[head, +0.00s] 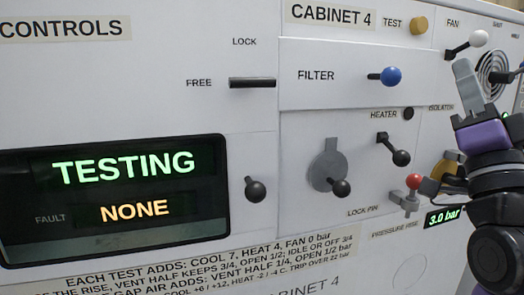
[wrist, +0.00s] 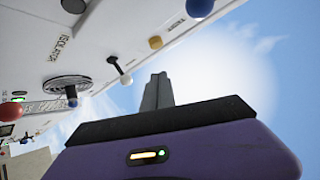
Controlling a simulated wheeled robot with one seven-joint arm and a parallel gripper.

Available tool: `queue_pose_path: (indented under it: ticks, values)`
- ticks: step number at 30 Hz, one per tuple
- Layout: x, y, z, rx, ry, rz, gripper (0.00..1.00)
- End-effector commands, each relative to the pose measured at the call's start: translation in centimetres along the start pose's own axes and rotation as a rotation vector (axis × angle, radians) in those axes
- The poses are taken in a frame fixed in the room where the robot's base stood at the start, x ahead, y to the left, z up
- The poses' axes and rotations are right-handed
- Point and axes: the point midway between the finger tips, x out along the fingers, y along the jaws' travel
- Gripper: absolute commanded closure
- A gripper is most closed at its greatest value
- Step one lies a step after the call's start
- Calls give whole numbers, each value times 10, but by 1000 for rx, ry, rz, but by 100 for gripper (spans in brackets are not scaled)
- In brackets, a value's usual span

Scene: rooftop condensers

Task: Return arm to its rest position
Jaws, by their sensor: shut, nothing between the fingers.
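My gripper (head: 466,92) is at the right of the head view, on a purple wrist and dark arm, in front of the right part of the white cabinet panel. Its grey fingers point up and are shut with nothing between them. The wrist view also shows my gripper (wrist: 157,92), with its fingers together against the sky. In the head view the fingers overlap the panel below the white fan knob (head: 478,38); I cannot tell the gap between them. My arm hides part of the isolator area.
The panel carries a blue filter knob (head: 391,76), a black heater lever (head: 400,157), a red-tipped lock pin (head: 413,181) and a yellow test button (head: 419,26). A display (head: 115,190) reads TESTING, fault NONE. A gauge (head: 444,217) reads 3.0 bar. Open sky lies beyond my fingers in the wrist view.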

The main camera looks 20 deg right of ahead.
Motion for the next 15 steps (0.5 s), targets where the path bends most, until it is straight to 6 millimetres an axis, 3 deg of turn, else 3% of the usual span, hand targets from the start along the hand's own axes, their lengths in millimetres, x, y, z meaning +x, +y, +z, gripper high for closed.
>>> queue_pose_path:
  ticks: [1,6,15]
  values:
    - [-19,9,18,-36,-25,14,100]
    - [-79,26,64,-166,-96,40,100]
    - [-196,41,127,-344,-263,65,100]
